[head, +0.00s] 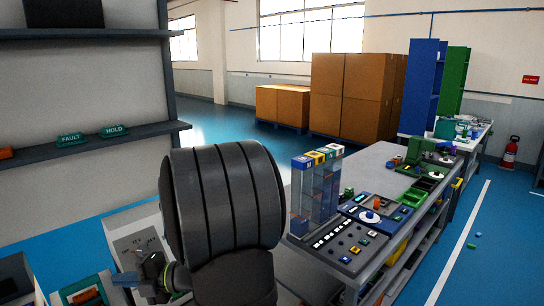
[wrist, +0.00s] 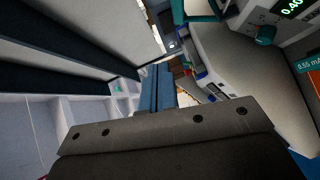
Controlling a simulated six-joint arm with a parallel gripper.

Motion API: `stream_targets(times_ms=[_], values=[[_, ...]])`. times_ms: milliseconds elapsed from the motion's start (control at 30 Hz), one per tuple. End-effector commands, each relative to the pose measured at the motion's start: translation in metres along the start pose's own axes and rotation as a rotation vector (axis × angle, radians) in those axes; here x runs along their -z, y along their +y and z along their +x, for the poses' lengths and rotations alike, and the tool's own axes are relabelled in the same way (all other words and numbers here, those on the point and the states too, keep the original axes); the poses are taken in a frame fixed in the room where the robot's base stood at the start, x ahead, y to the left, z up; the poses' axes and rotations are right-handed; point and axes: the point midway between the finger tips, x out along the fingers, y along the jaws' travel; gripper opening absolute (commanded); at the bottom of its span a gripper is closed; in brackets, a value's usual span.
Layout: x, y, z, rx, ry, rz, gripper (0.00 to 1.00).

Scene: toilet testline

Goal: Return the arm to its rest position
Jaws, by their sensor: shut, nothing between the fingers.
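My gripper (wrist: 157,72) shows in the wrist view, with its two blue-grey fingers together and nothing held between them. In the head view a large dark ribbed part of my arm fills the lower middle and hides what is behind it.
A shelf (head: 100,141) with green FAULT and HOLD bins stands at left. A grey workbench (head: 370,158) with a clear dispenser (head: 316,190) and button panels is at right. In the wrist view, an instrument (wrist: 290,22) with a lit display is at upper right and pale compartments (wrist: 88,108) are at left.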

Motion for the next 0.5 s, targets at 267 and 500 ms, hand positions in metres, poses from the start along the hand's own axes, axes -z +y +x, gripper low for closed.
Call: stream_targets(times_ms=[267, 500], values=[[0.003, -0.01, 0.049, 0.002, 0.008, 0.001, 0.0], [0.002, -0.018, 0.094, 0.002, 0.008, 0.0, 0.0]])
